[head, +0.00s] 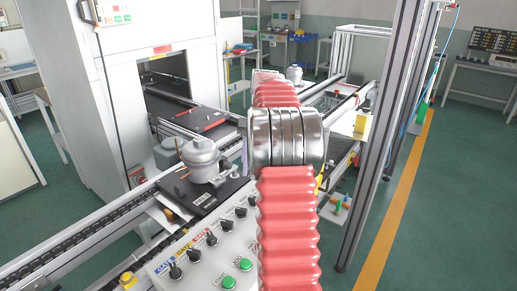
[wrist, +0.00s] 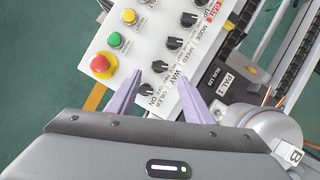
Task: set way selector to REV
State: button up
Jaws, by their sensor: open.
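The way selector (wrist: 160,67) is a black knob on the white control panel (wrist: 112,40), with the label WAY beside it in the wrist view. Its pointer setting is too small to read. My gripper (wrist: 160,80) is open, with its two lavender fingers on either side of the near part of this knob in the picture. I cannot tell whether they touch it or how far above the panel they are.
The OILER knob (wrist: 147,90) and SPEED knob (wrist: 174,44) flank the way selector closely. A red emergency stop (wrist: 101,64), green button (wrist: 115,39) and yellow button (wrist: 129,16) are on the panel. A compressor (head: 202,160) stands on a dark pallet behind the panel.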

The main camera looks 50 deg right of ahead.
jog(key=shift+v, duration=3)
